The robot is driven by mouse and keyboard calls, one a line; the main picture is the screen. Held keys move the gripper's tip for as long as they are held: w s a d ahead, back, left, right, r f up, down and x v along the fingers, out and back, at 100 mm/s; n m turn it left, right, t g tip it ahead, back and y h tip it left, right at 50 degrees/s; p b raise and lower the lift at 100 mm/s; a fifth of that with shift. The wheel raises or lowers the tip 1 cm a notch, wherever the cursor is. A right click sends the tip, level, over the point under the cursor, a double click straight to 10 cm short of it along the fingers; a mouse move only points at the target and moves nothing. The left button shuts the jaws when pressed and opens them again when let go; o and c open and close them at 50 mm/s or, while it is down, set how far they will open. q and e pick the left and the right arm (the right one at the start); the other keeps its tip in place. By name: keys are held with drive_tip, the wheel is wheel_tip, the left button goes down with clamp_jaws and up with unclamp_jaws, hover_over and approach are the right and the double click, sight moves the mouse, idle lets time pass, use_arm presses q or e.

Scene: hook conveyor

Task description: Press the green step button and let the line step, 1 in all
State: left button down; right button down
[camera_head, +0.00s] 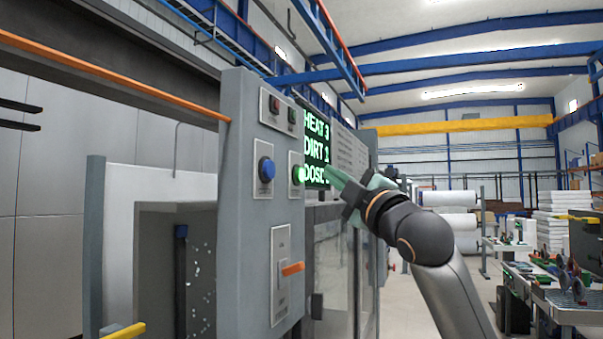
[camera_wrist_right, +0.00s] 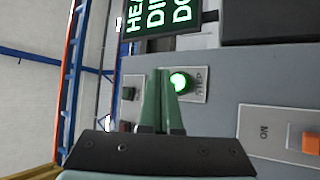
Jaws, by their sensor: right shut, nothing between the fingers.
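The green step button (camera_head: 298,174) sits on a light plate on the grey control panel, right of the blue button. In the right wrist view the button (camera_wrist_right: 180,82) glows bright green beside a label that reads STEP. My right gripper (camera_head: 329,172) comes in from the right with its green fingers shut and empty. Its tips point at the button, with a small gap showing in the head view. In the right wrist view the fingers (camera_wrist_right: 161,92) end close beside the button. My left gripper is in neither view.
A blue button (camera_head: 265,170), an orange-handled switch (camera_head: 292,268) and two small buttons share the panel. A display (camera_head: 316,150) shows HEAT 3, DIRT 1 and a partly hidden DOSE line. An orange rail (camera_head: 110,75) runs to the panel's left.

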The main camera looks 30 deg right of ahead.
sight(300, 175)
drive_tip(key=shift+w+a+p, duration=0.45)
drive_tip(key=shift+w+a, duration=0.35)
drive_tip(key=shift+w, duration=0.25)
idle(1.4)
drive_tip(key=shift+w+a+p, duration=0.25)
drive_tip(key=shift+w+p, duration=0.05)
drive_tip(key=shift+p, duration=0.05)
